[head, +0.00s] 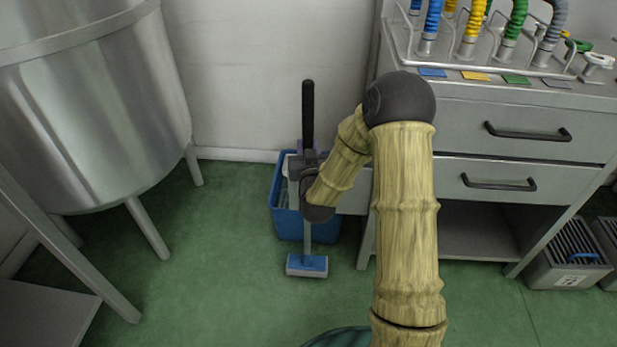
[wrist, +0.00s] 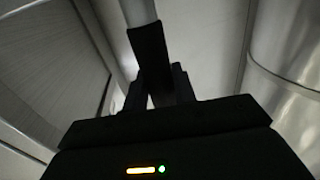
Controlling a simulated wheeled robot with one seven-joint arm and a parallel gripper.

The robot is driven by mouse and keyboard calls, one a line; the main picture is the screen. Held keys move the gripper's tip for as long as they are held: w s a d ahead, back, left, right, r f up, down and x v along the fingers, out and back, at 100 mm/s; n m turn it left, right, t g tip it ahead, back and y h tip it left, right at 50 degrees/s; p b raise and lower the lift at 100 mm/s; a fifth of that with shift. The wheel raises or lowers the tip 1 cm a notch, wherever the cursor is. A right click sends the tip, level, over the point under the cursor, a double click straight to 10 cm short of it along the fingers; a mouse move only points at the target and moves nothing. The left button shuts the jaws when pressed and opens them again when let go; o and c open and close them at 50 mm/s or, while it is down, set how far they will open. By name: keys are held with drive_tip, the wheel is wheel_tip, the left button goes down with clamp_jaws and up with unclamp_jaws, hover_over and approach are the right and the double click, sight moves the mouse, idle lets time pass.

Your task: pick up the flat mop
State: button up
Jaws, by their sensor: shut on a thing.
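The flat mop has a black upper grip (head: 308,112), a grey pole and a blue-and-white flat head (head: 307,265). It stands about upright in front of the blue bucket (head: 287,222). In the wrist view, my gripper's fingers (wrist: 157,88) close around the dark part of the mop (wrist: 149,48), with a paler length of pole beyond. I cannot tell whether the head touches the floor.
A steel tank (head: 95,110) on legs stands at the left. A grey drawer cabinet (head: 470,130) with coloured hoses on top is close at the right. Grey slotted bins (head: 568,255) stand far right. Green floor (head: 215,265) is clear between tank and mop.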

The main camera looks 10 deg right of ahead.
sight(309, 121)
wheel_tip(309, 121, up, 10)
drive_tip(key=p, duration=0.3)
drive_tip(key=shift+d+f, duration=0.1)
drive_tip(key=shift+f, duration=0.1)
drive_tip(key=shift+f+p, duration=0.1)
drive_tip(key=shift+p, duration=0.2)
